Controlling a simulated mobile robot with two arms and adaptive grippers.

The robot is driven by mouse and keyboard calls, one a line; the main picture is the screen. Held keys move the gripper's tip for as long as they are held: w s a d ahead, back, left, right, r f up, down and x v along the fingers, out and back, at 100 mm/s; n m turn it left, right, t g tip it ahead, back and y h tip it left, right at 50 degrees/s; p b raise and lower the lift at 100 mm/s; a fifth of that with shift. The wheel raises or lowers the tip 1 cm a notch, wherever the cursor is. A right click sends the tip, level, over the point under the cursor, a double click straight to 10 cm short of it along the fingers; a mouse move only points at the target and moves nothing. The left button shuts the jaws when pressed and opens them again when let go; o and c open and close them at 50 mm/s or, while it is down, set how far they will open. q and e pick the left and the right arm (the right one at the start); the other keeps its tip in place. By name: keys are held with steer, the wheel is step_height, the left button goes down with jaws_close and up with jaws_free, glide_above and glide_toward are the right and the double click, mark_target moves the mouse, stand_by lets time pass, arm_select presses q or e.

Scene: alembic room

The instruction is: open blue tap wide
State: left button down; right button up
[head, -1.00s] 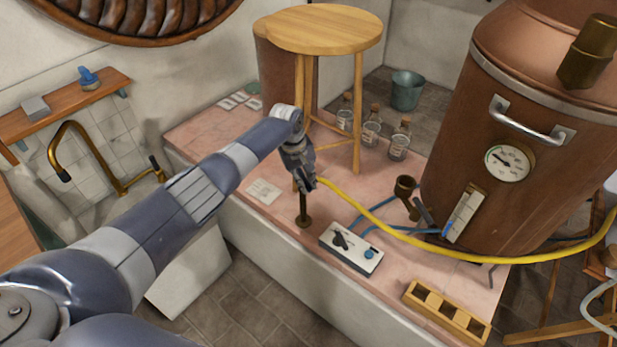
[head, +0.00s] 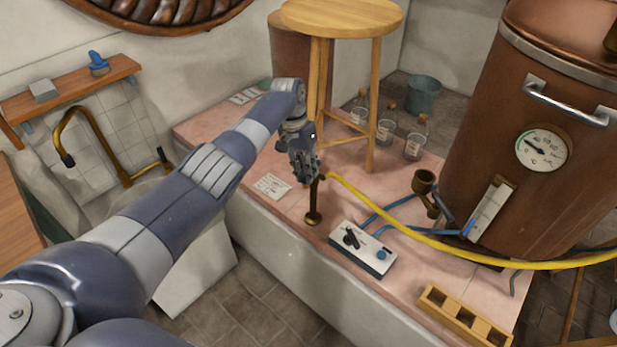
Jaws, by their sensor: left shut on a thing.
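My left gripper (head: 306,178) points down, shut at the top of a short upright brass standpipe (head: 314,205) on the pink tiled platform. The yellow hose (head: 380,218) starts there, beside the fingers. The blue tap's handle appears to be between the fingers. They hide it, so I cannot make out its blue colour or how far it is turned. My right gripper is not in view.
A white control box (head: 362,250) with a black lever and a blue knob stands just right of the standpipe. A wooden stool (head: 343,18) and glass bottles (head: 386,128) stand behind. A copper still (head: 480,130) stands at right; a wooden rack (head: 464,318) lies in front.

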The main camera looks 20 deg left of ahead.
arm_select(q)
steer(key=shift+a+f+m+b, duration=0.1)
steer(key=shift+a+m+b, duration=0.05)
steer(key=shift+m+b, duration=0.35)
steer(key=c, duration=1.7)
jaws_free()
steer(key=shift+o, duration=0.7)
step_height(320, 180, up, 12)
steer(key=a, duration=0.2)
steer(key=shift+w+a, duration=0.2)
steer(key=shift+w, duration=0.1)
steer(key=shift+f, duration=0.1)
